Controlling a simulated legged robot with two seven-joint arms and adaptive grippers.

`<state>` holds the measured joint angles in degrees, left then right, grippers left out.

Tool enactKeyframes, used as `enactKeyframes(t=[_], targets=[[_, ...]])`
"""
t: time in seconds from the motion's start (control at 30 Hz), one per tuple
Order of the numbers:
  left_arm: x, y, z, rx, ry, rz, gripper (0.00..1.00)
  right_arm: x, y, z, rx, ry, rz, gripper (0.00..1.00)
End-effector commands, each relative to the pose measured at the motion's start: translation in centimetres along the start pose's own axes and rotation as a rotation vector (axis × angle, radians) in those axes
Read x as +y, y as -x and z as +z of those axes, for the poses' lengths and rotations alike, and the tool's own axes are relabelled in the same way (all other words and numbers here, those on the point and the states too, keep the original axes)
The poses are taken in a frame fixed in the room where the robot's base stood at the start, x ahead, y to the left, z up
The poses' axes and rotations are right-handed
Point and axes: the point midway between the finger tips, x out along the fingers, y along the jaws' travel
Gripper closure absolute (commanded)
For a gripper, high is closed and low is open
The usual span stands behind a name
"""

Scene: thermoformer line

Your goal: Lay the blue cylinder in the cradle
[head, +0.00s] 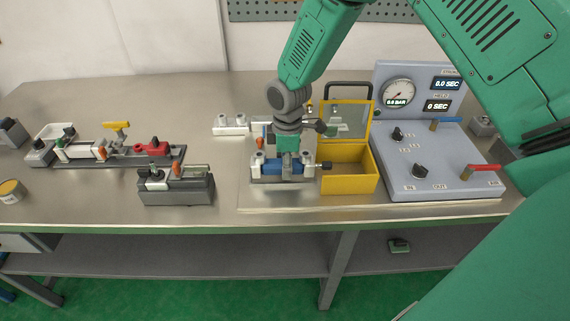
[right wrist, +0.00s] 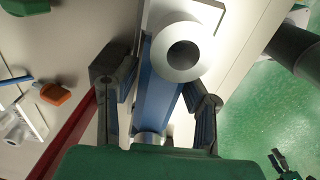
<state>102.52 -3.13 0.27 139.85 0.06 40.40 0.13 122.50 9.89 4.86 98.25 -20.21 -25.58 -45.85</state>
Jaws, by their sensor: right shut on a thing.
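The blue cylinder (head: 272,168) has silver end blocks and a rod with a dark knob at its right. It lies level, left to right, at the front of the bench. My right gripper (head: 288,160) points down and is shut on its blue middle. In the right wrist view, the blue body (right wrist: 160,85) is between the two dark fingers, with a silver round port near the top. A dark strip shows under the cylinder; I cannot tell if it is the cradle or shadow, nor whether the cylinder touches anything below. My left gripper is not in view.
A yellow open box (head: 350,180) stands close at the right, before a grey gauge panel (head: 440,150). A low white rack (head: 232,127) is behind left. A dark fixture (head: 176,190) and a longer assembly (head: 110,158) stand left. Bare bench lies between.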

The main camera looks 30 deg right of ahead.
Motion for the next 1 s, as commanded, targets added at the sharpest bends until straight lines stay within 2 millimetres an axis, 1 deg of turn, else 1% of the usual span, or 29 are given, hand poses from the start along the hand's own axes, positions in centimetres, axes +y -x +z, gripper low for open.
enactKeyframes(t=[0.33, 0.63, 1.0], targets=[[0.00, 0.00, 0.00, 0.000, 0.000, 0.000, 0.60, 0.05, 0.06, -0.04, 0.001, 0.000, 0.001, 1.00], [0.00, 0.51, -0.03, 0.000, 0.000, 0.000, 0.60, 0.06, 0.10, -0.01, 0.001, 0.000, 0.001, 1.00], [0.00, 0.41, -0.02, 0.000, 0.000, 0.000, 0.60, 0.07, -0.04, -0.01, 0.001, 0.000, 0.001, 1.00]])
